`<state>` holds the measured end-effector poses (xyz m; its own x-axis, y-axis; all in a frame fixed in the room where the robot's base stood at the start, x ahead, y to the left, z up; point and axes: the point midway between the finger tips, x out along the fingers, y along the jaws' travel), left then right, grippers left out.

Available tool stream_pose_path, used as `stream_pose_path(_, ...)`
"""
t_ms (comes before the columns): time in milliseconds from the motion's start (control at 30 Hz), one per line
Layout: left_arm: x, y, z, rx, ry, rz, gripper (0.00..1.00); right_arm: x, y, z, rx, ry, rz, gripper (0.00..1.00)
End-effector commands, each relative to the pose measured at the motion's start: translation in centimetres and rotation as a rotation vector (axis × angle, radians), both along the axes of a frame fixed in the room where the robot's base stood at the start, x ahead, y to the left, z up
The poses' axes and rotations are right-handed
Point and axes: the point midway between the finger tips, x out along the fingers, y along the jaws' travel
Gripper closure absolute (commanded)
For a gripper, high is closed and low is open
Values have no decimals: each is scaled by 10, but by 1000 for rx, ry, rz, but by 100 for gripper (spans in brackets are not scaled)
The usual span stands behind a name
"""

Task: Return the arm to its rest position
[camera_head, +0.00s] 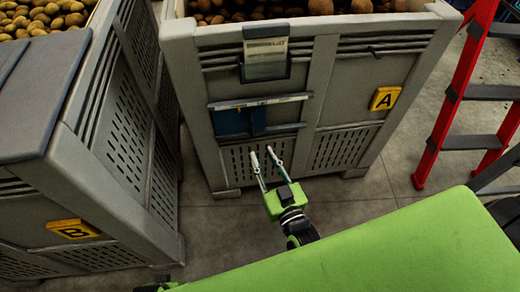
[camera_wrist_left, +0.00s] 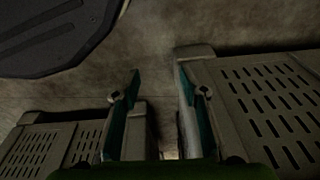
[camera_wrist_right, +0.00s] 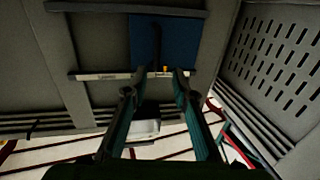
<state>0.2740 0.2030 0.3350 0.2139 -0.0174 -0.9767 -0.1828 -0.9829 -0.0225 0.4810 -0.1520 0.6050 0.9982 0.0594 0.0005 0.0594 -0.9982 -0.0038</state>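My right gripper (camera_head: 263,153) is in front of the grey crate marked A, below its blue panel (camera_head: 231,122). Its two fingers are spread with nothing between them. In the right wrist view the open fingers (camera_wrist_right: 156,75) point toward the crate wall and the blue panel (camera_wrist_right: 165,40); I cannot tell whether they touch it. My left gripper (camera_wrist_left: 158,85) shows in the left wrist view, open and empty, with floor and slotted grey crate walls beyond it. In the head view only a small dark and green bit of my left arm may show at the bottom edge.
Crate A (camera_head: 180,30) holds dark potatoes (camera_head: 260,8). Crate B (camera_head: 70,150), at left, holds pale potatoes (camera_head: 40,15). A red ladder (camera_head: 458,85) stands at right. Bare floor (camera_head: 215,225) lies before crate A. A dark round-edged object (camera_wrist_left: 55,35) shows in the left wrist view.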

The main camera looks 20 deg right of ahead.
Motion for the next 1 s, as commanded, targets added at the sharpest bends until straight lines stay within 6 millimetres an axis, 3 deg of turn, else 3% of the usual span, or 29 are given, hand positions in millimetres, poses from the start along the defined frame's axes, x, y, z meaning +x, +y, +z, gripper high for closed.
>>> stream_pose_path(667, 2, 0, 5, -1, -3, 0, 60, -1, 1, -1, -2, 22, 11, 75)
stream_pose_path(767, 6, -1, 18, -1, -11, 1, 60, -2, 5, -7, -7, 87, 42, 75)
stream_pose_path(1000, 18, -2, 74, -4, -36, 5, 60, -21, 13, -30, -45, 382, 141, 75)
